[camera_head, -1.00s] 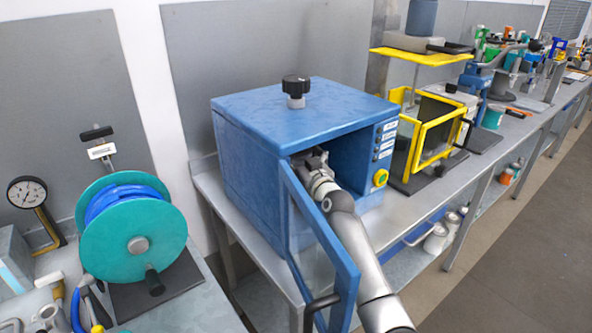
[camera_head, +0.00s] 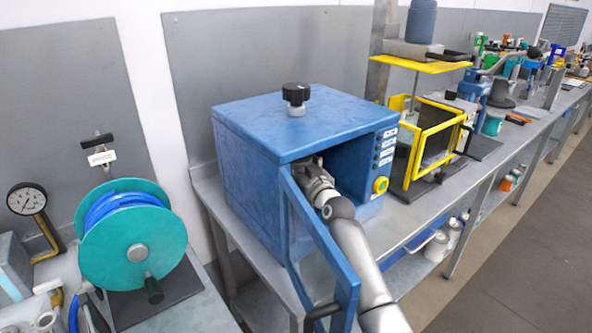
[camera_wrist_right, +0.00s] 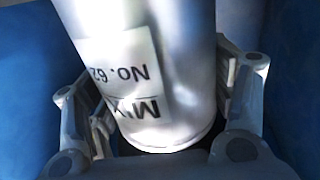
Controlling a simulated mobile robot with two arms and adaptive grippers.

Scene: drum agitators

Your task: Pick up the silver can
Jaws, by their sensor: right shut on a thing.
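The silver can (camera_wrist_right: 180,85) fills the middle of the right wrist view. It carries a pale label with dark lettering, upside down in that view. My right gripper (camera_wrist_right: 165,95) has a finger on each side of the can and is shut on it. In the head view my right gripper (camera_head: 316,172) is inside the open blue cabinet (camera_head: 245,185). The cabinet's walls and door hide the can there. My left gripper is not in view.
The cabinet's blue door (camera_head: 322,250) stands open, close beside my right arm. A yellow-framed machine (camera_head: 435,140) stands to the right on the grey bench (camera_head: 408,205). A teal hose reel (camera_head: 130,235) stands at the left.

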